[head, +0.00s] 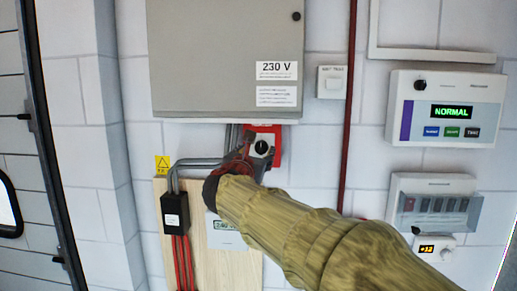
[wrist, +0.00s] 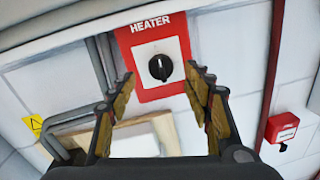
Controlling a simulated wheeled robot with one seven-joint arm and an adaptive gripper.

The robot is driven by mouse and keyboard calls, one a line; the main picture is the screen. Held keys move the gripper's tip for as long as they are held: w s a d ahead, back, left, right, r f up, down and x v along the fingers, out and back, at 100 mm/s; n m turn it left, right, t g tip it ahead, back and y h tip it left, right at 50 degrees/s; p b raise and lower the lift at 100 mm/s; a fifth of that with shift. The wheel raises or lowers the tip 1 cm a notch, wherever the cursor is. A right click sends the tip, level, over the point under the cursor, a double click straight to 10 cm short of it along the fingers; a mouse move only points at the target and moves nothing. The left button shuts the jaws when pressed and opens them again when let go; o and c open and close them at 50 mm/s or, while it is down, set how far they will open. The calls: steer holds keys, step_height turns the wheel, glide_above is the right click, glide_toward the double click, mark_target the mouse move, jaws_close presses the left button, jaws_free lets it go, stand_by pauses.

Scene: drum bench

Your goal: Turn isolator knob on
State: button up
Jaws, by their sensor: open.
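The isolator is a red plate (wrist: 130,45) lettered HEATER with a white square centre and a round black knob (wrist: 160,67). The knob has a white mark pointing up in the wrist view. In the head view the red plate (head: 277,133) and knob (head: 261,148) show just under the grey cabinet, partly hidden by my gripper (head: 250,150). In the wrist view my gripper (wrist: 160,88) is open and empty. Its two fingers stand to the left and right below the knob, apart from it.
A grey 230 V cabinet (head: 215,60) hangs directly above. Grey conduits (head: 190,163) and a wooden board (head: 163,235) lie left and below. A dark red vertical pipe (head: 348,110) runs to the right. A NORMAL display panel (head: 446,137) is farther right. A red box (wrist: 283,128) shows at lower right.

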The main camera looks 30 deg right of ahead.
mark_target(260, 148)
steer(key=shift+p+x, duration=0.35)
steer(key=shift+x, duration=2.35)
steer(key=c, duration=0.3)
steer(key=c, duration=0.8)
steer(key=shift+c, duration=0.3)
